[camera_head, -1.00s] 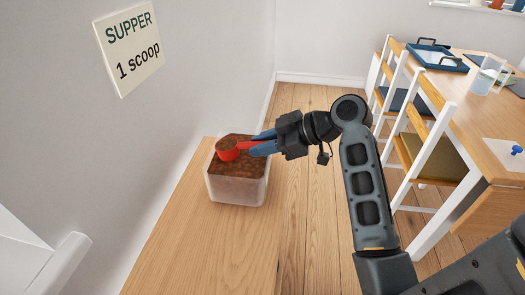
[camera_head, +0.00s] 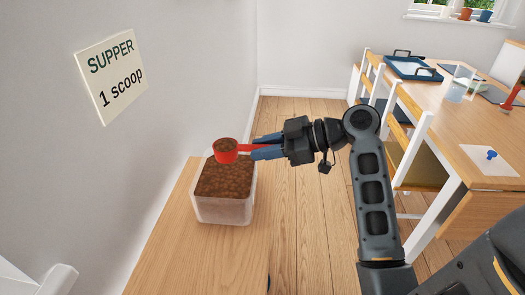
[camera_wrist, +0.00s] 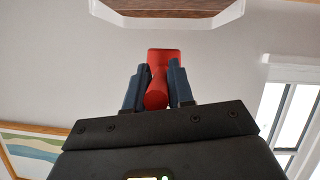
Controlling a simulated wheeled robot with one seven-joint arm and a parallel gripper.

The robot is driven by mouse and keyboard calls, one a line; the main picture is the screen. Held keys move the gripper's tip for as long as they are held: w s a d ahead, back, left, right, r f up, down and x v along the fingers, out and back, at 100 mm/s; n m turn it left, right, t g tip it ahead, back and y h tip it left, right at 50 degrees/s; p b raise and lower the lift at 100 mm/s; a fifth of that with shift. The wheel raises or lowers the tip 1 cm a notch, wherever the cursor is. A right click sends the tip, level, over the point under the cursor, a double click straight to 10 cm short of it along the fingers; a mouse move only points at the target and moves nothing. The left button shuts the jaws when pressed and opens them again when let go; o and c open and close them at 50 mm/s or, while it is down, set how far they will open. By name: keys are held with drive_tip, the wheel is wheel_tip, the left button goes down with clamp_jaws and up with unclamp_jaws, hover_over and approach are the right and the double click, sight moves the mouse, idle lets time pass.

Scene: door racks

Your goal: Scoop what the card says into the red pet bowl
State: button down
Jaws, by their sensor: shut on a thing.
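The card (camera_head: 110,75) on the wall at the left reads "SUPPER 1 scoop". My gripper (camera_head: 256,147) is shut on the handle of a red scoop (camera_head: 226,157), which looks level and holds brown kibble. The scoop is over the far part of a translucent tub (camera_head: 222,211) of brown kibble (camera_head: 225,180) on a wooden surface. In the wrist view the red handle (camera_wrist: 160,70) sits between my blue fingers (camera_wrist: 157,88). I see no red pet bowl in these frames.
The wooden surface (camera_head: 210,255) in front of the tub is bare. At the right stand a wooden table (camera_head: 440,110) with a blue tray (camera_head: 411,68) and a clear jug (camera_head: 460,85), and white-framed chairs (camera_head: 410,150). Wood floor (camera_head: 310,220) lies between.

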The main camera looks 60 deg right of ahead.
idle(0.5)
drive_tip(key=a, duration=0.1)
drive_tip(key=s+a, duration=0.1)
drive_tip(key=shift+a, duration=0.35)
drive_tip(key=shift+d, duration=0.1)
drive_tip(key=shift+w+d, duration=0.3)
drive_tip(key=shift+d, duration=0.35)
drive_tip(key=shift+w+d, duration=0.25)
drive_tip(key=shift+d, duration=0.35)
drive_tip(key=a, duration=0.1)
drive_tip(key=s+a, duration=0.1)
drive_tip(key=shift+a, duration=0.35)
